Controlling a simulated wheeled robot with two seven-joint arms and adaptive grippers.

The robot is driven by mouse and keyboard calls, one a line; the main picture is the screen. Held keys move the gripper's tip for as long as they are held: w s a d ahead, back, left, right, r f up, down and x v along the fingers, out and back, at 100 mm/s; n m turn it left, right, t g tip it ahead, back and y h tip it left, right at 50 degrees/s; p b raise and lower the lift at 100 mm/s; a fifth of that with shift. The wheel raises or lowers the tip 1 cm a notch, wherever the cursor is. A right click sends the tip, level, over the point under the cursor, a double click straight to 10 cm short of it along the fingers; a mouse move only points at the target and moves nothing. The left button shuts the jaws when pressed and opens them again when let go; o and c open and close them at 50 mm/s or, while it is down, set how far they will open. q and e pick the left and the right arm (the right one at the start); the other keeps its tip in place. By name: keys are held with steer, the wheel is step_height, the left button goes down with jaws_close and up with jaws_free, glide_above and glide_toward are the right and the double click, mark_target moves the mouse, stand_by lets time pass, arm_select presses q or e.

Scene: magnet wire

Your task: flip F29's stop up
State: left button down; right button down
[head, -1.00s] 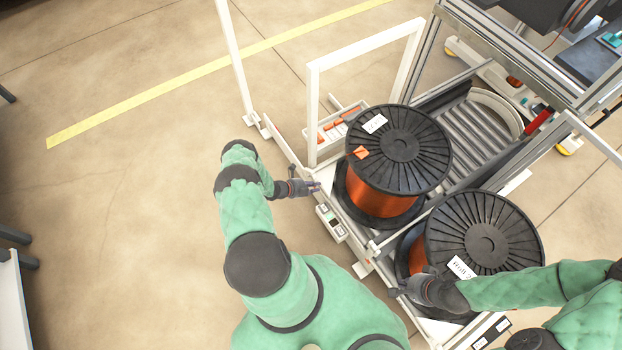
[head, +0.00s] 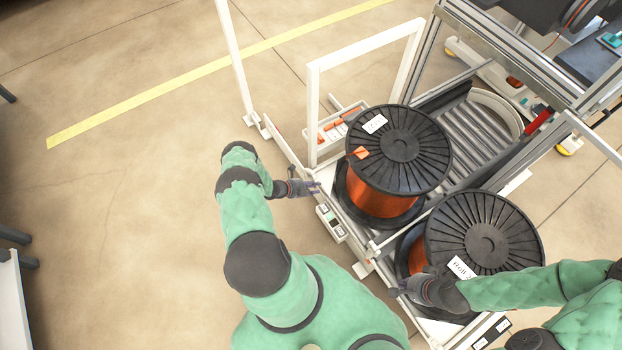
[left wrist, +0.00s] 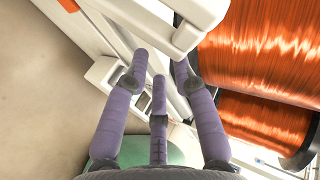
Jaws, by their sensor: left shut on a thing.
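My left gripper (head: 316,188) is beside the white frame at the left of the rear spool. In the left wrist view its purple fingers (left wrist: 160,67) are closed in on a white bar-like part (left wrist: 168,62), which looks like the stop; the fingers hide much of it. A larger white rounded piece (left wrist: 160,22) is just beyond the fingertips. No F29 label can be read. My right gripper (head: 397,292) is low by the left edge of the front spool (head: 484,235); its fingers are too small to judge.
The rear spool (head: 400,147) of copper wire stands close to my left gripper, with an orange tag on its rim. A white upright frame (head: 312,110) rises behind, and a small panel (head: 331,222) is just below. Open floor (head: 130,200) lies to the left.

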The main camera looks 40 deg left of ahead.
arm_select(q)
steer(key=w+a+r+y, duration=0.2)
steer(key=w+a, duration=0.1)
steer(key=a, duration=0.8)
steer(key=shift+w+t, duration=0.25)
steer(key=shift+t, duration=0.15)
steer(key=shift+w+a+r, duration=0.1)
steer(key=shift+a+r, duration=0.1)
steer(key=shift+a, duration=0.6)
steer(key=shift+s+r+p, duration=0.1)
steer(key=shift+s+p, duration=0.35)
steer(key=shift+s, duration=0.15)
steer(key=c, duration=1.9)
jaws_free()
steer(key=shift+s+d+r, duration=0.1)
steer(key=shift+s+r, duration=0.05)
steer(key=shift+s, duration=0.2)
steer(key=s+p, duration=0.1)
steer(key=s, duration=0.3)
steer(key=shift+s+r+p, duration=0.2)
steer(key=shift+s+p, duration=0.05)
steer(key=shift+p, duration=0.1)
jaws_close()
steer(key=shift+s+d, duration=0.3)
steer(key=shift+d, duration=0.1)
steer(key=shift+d, duration=0.1)
